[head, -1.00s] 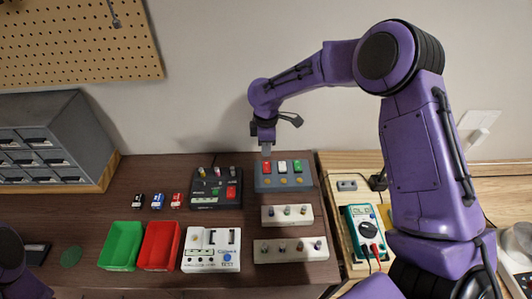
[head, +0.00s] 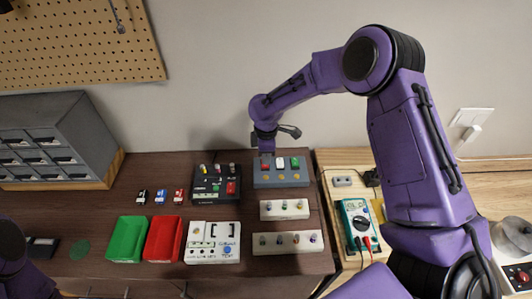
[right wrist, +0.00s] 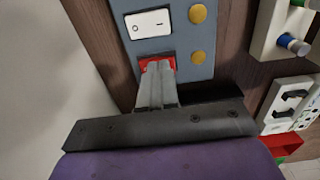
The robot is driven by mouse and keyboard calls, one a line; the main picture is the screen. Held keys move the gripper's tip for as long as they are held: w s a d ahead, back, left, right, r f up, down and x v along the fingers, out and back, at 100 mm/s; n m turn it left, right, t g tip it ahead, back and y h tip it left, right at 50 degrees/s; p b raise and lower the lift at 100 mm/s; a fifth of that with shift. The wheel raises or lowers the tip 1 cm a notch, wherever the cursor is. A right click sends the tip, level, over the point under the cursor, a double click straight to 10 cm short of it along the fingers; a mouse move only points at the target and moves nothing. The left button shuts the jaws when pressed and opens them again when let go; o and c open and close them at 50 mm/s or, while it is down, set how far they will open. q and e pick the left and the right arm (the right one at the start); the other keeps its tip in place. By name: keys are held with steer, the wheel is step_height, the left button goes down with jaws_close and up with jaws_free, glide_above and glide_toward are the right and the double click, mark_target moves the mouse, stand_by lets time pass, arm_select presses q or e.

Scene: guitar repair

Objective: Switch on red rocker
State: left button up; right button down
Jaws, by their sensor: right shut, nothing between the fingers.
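The blue-grey switch panel (head: 280,182) lies at the back of the dark table. It carries a red rocker (head: 264,163) at left, a white rocker (head: 280,163) in the middle and a green rocker (head: 295,162) at right. My right gripper (head: 266,154) is shut and empty, pointing down at the red rocker's far end. In the right wrist view, its fingertips (right wrist: 157,72) overlap the red rocker (right wrist: 150,61) and hide most of it. They look touching or very close. The rocker's position cannot be told. My left gripper is out of view; only part of that arm shows.
A black control box (head: 207,201) stands just left of the panel. White knob strips (head: 284,209) lie in front. Green (head: 127,239) and red (head: 163,239) trays and a white test box (head: 212,242) are nearer. A multimeter (head: 358,232) lies at right.

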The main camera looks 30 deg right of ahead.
steer(key=r+p, duration=0.4)
steer(key=p, duration=0.1)
steer(key=shift+w+d+r, duration=0.15)
steer(key=shift+w+r, duration=0.05)
steer(key=shift+r, duration=0.1)
step_height(320, 180, up, 9)
steer(key=w+b, duration=0.1)
steer(key=b, duration=0.2)
steer(key=shift+w+d+r+b, duration=0.15)
steer(key=shift+d+b, duration=0.15)
steer(key=shift+b, duration=0.05)
